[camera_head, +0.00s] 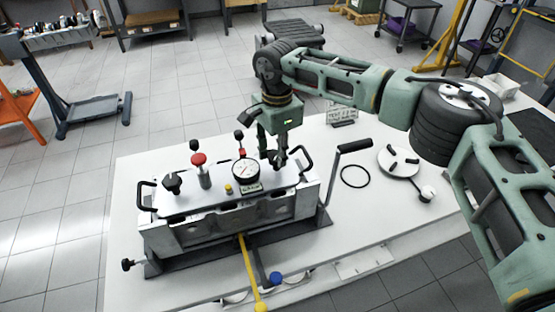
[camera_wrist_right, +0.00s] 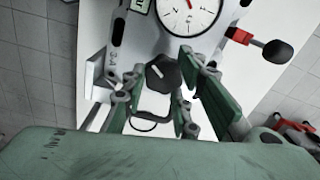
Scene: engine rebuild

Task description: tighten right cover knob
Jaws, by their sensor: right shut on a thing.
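The right cover knob (camera_head: 273,157) is a black lobed knob at the right end of the pale cover plate (camera_head: 212,191). My right gripper (camera_head: 271,152) comes down over it from above, with its fingers shut on the knob. In the right wrist view the knob (camera_wrist_right: 163,73) shows between the two fingers (camera_wrist_right: 160,84) of this gripper. In the head view the fingers partly hide the knob. A similar left cover knob (camera_head: 172,182) stands at the plate's left end. My left gripper is not in view.
A black crank handle (camera_head: 353,146) rises at the right.

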